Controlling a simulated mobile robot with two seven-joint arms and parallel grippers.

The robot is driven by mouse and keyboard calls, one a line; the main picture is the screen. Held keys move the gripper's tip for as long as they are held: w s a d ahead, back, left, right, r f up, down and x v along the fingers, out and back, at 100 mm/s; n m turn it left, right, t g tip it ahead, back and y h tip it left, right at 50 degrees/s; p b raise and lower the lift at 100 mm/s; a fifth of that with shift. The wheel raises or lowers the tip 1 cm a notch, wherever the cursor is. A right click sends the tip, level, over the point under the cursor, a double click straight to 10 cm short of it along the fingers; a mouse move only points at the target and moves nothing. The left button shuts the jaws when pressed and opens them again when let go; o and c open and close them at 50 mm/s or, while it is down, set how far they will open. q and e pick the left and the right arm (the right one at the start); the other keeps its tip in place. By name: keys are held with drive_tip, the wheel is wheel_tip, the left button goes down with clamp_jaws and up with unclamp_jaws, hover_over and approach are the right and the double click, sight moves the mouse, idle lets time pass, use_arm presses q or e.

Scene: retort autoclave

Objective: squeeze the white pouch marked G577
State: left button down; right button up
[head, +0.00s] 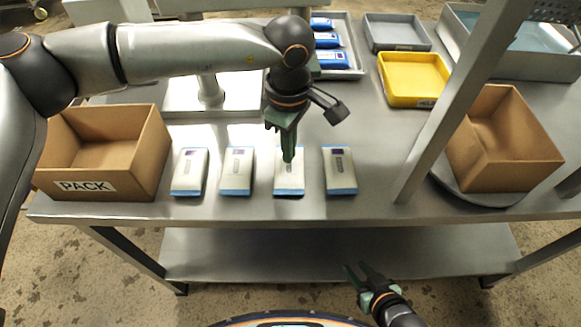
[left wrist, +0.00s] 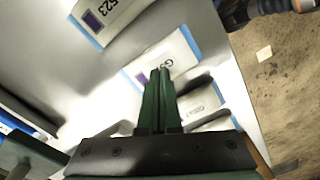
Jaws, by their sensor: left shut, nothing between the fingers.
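Several white pouches with blue ends lie in a row on the steel table. The third from the left (head: 289,181) is under my left gripper (head: 288,158). In the left wrist view this pouch (left wrist: 180,54) shows a label starting "G5"; the fingers hide the rest. My left gripper (left wrist: 160,72) is shut and empty, pointing down with its tips over the pouch; I cannot tell whether they touch it. The pouch to its right (head: 340,172) reads "523" in the left wrist view (left wrist: 112,14). My right gripper (head: 356,268) is open and empty, low in front of the table.
Two more pouches (head: 189,172) (head: 237,172) lie to the left, beside a cardboard box marked PACK (head: 150,165). Another box (head: 505,170) stands at the right behind a slanted post (head: 445,130). Yellow (head: 410,98) and grey (head: 396,47) trays and blue packs (head: 331,60) are behind.

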use_arm(q)
drive_tip(key=shift+f+b, duration=0.75)
drive_tip(key=shift+f, duration=0.1)
drive_tip(key=shift+f+b, duration=0.2)
drive_tip(key=shift+b, duration=0.15)
idle(0.6)
drive_tip(key=shift+s+f, duration=0.15)
drive_tip(key=shift+s, duration=0.05)
idle(0.8)
wheel_tip(320, 180, up, 2)
drive_tip(key=shift+w+r+p, duration=0.1)
drive_tip(key=shift+w+p, duration=0.05)
drive_tip(key=shift+p, duration=0.5)
wheel_tip(320, 180, up, 6)
drive_tip(key=p, duration=0.3)
drive_tip(key=shift+r, duration=0.15)
idle(0.3)
